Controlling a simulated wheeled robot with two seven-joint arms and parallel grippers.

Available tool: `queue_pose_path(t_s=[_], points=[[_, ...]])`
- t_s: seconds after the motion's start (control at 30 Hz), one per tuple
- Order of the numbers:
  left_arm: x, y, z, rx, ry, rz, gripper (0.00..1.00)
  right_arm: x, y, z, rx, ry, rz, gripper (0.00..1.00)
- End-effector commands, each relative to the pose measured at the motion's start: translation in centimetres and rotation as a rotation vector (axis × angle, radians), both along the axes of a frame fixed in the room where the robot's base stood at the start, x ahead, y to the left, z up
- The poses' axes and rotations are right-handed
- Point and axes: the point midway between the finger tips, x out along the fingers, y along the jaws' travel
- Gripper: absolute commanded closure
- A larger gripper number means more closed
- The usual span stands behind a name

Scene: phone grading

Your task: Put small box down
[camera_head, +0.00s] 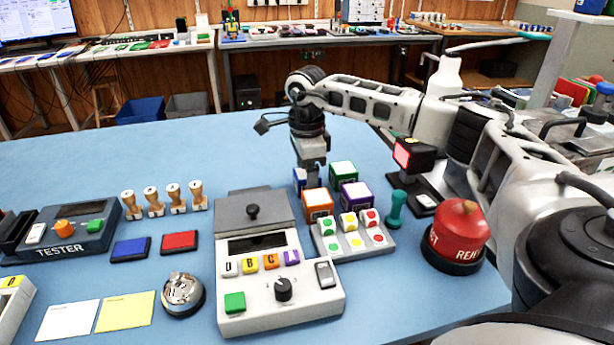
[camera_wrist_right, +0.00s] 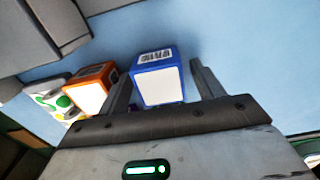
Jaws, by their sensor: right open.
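A small blue box (camera_head: 299,179) stands on the blue table, partly hidden behind my right gripper (camera_head: 312,172). In the right wrist view the blue box (camera_wrist_right: 158,82) shows a white front and a barcode on top, between the spread fingers of my right gripper (camera_wrist_right: 160,75). A gap shows between the box and the right-hand finger; contact with the left-hand finger is unclear. An orange box (camera_head: 317,204), a purple box (camera_head: 356,195) and a green box (camera_head: 343,173) stand close by. My left gripper is not in view.
A tray of coloured buttons (camera_head: 352,242) and a grey grading machine (camera_head: 278,300) stand in front of the boxes. A teal stamp (camera_head: 396,210), a scanner (camera_head: 413,155) and a red button (camera_head: 459,235) are to the right. The table behind is clear.

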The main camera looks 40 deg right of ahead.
Motion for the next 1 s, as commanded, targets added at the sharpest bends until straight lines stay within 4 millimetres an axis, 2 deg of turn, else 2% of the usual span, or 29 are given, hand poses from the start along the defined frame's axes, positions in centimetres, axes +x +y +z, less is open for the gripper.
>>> queue_pose_path(t_s=[0.4, 0.53, 0.7, 1.0], points=[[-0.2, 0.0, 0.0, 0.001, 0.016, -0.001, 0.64, 0.1, 0.1, 8.4, 0.001, -0.005, 0.0, 0.33], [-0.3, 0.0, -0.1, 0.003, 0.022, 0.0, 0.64, 0.1, 0.1, 10.5, 0.001, -0.004, 0.001, 0.33], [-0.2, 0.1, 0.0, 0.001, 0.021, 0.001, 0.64, 0.1, 0.0, 11.7, 0.0, -0.001, 0.0, 0.33], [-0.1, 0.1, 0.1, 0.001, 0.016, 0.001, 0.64, 0.1, 0.0, 11.9, 0.0, -0.001, 0.0, 0.33]])
